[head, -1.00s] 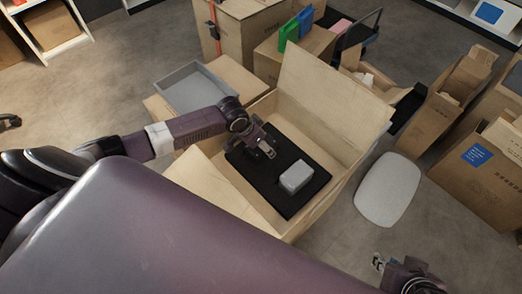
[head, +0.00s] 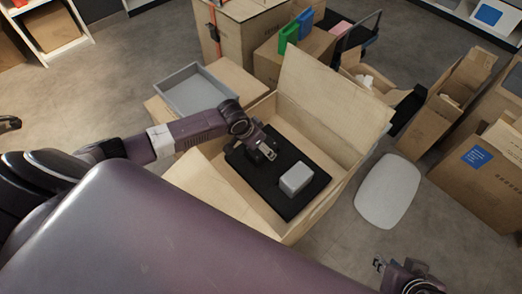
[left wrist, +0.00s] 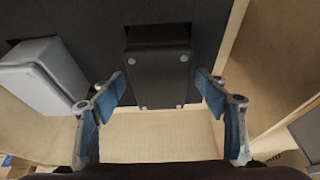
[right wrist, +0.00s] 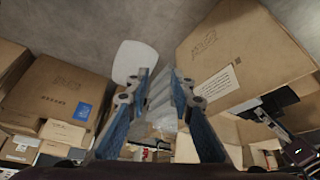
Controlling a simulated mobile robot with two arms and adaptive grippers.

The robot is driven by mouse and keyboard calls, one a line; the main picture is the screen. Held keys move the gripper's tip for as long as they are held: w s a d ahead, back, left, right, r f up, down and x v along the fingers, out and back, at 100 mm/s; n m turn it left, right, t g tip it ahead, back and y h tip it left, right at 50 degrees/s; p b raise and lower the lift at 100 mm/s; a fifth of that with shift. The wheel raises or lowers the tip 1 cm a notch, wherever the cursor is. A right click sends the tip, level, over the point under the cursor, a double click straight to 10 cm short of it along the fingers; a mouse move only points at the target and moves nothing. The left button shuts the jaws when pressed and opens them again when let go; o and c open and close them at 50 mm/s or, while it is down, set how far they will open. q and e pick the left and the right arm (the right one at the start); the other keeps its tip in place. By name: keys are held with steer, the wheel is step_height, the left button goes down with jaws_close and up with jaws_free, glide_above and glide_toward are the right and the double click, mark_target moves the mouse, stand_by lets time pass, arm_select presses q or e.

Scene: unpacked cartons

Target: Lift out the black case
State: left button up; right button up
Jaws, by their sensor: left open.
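The black case (left wrist: 158,62) shows in the left wrist view as a small dark box with light dots at its corners. It is on a black foam sheet (head: 288,207) inside the open wooden-coloured box (head: 333,104). My left gripper (head: 266,152) is open above the foam. In its wrist view the two blue-padded fingers (left wrist: 160,90) are on either side of the case's near end, with gaps to both sides. In the head view my gripper mostly hides the case. My right gripper (right wrist: 161,85) is open and empty, away from the box.
A light grey case (head: 296,178) lies on the foam beside the black one. The box's raised lid stands on the far side. A grey tray (head: 196,90) is at the back left. A pale rounded pad (head: 388,190) lies on the floor to the right. Cartons (head: 482,165) stand farther right.

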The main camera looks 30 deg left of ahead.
steer(key=shift+s, duration=0.25)
steer(key=shift+s+d+f, duration=0.1)
steer(key=shift+s+f, duration=0.1)
steer(key=shift+s, duration=0.1)
arm_select(q)
steer(key=shift+f, duration=0.1)
arm_select(e)
steer(key=shift+s+g, duration=0.15)
steer(key=shift+g, duration=0.15)
arm_select(q)
steer(key=shift+f, duration=0.1)
arm_select(e)
steer(key=shift+s+d+f, duration=0.1)
steer(key=shift+s+d, duration=0.15)
steer(key=shift+s, duration=0.25)
stand_by(0.4)
arm_select(q)
steer(key=c, duration=1.3)
arm_select(e)
steer(key=shift+s+g, duration=0.15)
steer(key=shift+g, duration=0.15)
steer(key=shift+f, duration=0.1)
